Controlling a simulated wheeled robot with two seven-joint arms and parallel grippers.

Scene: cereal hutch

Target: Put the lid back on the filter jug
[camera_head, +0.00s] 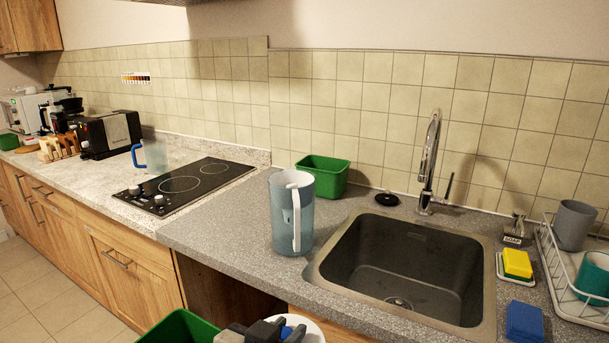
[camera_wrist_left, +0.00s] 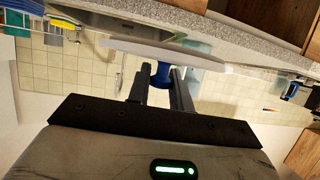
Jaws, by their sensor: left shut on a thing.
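The filter jug (camera_head: 280,228) stands upright on the grey counter, left of the sink, with its white handle facing me. My left gripper (camera_head: 281,326) is at the bottom edge of the head view, in front of the counter and below the jug. It is shut on the blue knob of the white round lid (camera_head: 314,332). In the left wrist view, the lid (camera_wrist_left: 120,50) shows edge-on beyond the fingers (camera_wrist_left: 160,76), its blue knob (camera_wrist_left: 161,70) between them. The lid is apart from the jug. My right gripper is not in view.
A green tub (camera_head: 323,178) stands behind the jug. The sink (camera_head: 395,262) and tap (camera_head: 430,165) are to its right. A hob (camera_head: 185,185) and a clear jug with a blue handle (camera_head: 151,157) are left. A green bin (camera_head: 178,328) is at the bottom.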

